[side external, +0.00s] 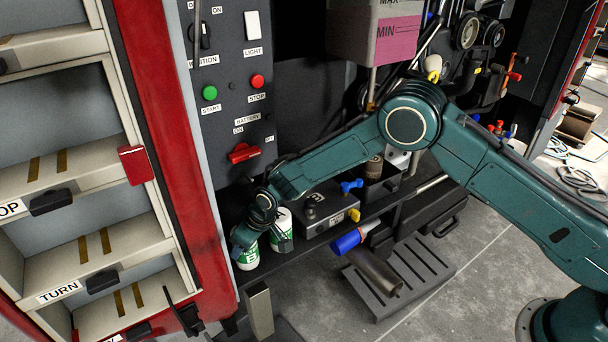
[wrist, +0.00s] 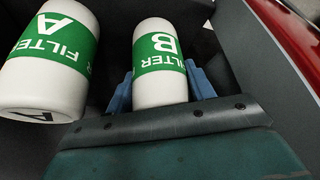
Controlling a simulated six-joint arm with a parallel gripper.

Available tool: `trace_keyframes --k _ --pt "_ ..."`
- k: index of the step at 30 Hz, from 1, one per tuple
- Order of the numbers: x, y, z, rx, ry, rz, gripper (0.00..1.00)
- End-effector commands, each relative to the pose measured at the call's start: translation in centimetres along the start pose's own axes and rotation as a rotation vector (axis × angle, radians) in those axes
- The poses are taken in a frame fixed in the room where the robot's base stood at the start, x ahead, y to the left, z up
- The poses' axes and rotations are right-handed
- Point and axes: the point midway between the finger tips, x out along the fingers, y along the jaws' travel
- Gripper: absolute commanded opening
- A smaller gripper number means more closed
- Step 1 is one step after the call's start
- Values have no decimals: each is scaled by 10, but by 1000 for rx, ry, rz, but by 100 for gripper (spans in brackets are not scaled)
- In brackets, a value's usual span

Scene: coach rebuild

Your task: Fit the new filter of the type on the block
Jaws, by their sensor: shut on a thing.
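Filter B (wrist: 160,75), a white canister with a green band, stands between the blue jaws of my gripper (wrist: 161,88) in the wrist view. My gripper is shut on it. Filter A (wrist: 50,60), a like canister, is beside it at the left, apart from the jaws. In the side view my gripper (side external: 247,240) is low at the shelf, around the nearer canister, partly hiding it. The other canister (side external: 284,218) stands just to the right. A grey block (side external: 328,212) with a round top fitting is further right; its marking is too small to read surely.
A blue valve handle (side external: 351,186) and a yellow knob (side external: 354,215) are at the block. A red cabinet (side external: 190,180) with open shelves borders the left.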

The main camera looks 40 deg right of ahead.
Motion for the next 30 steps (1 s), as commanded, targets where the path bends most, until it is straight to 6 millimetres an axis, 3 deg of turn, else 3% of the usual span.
trace_keyframes --k 30 --pt "-48 0 -24 0 4 0 28"
